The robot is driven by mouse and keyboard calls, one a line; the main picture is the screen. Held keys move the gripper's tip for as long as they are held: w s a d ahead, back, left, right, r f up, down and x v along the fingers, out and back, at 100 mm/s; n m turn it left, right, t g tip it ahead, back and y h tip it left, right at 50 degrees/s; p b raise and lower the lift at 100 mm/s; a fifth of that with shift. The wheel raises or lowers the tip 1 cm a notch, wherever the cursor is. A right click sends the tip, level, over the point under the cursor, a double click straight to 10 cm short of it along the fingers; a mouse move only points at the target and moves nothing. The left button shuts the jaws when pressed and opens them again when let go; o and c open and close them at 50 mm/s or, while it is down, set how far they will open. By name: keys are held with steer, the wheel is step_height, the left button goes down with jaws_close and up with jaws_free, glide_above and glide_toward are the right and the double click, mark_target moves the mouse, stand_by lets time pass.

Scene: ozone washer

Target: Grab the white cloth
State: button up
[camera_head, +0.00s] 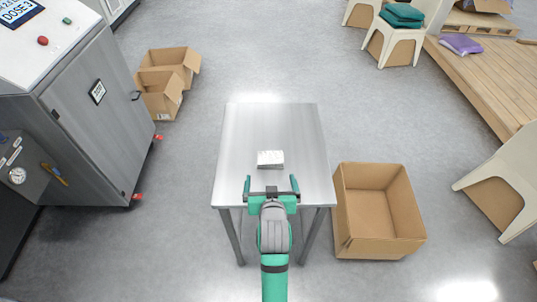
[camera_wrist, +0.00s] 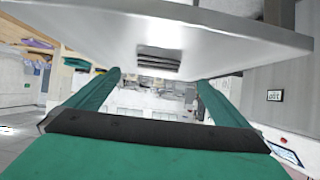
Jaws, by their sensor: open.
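The white cloth (camera_head: 270,157) lies folded into a small flat stack on the metal table (camera_head: 270,125), a little toward the near side. My gripper (camera_head: 271,183) is open and empty at the near part of the table, its two fingers spread wider than the cloth. The cloth is just beyond the fingertips, and I see no contact. In the wrist view the picture looks upside down, with the table (camera_wrist: 90,22) at the top. There the cloth (camera_wrist: 158,60) shows its shaded layered edge, centred between my fingers (camera_wrist: 157,76).
An open cardboard box (camera_head: 345,222) stands right of the table. Smaller cardboard boxes (camera_head: 160,98) stand at the back left beside a grey machine cabinet (camera_head: 85,120). White chairs (camera_head: 394,45) and a wooden platform (camera_head: 485,75) are on the right. The rest of the tabletop is clear.

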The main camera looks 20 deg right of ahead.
mark_target(271, 162)
steer(key=shift+w+d+r, duration=0.3)
steer(key=shift+w+r, duration=0.05)
steer(key=shift+w, duration=0.15)
steer(key=shift+w+d, duration=0.15)
steer(key=shift+w, duration=0.2)
steer(key=shift+x, duration=5.2)
steer(key=c, duration=1.2)
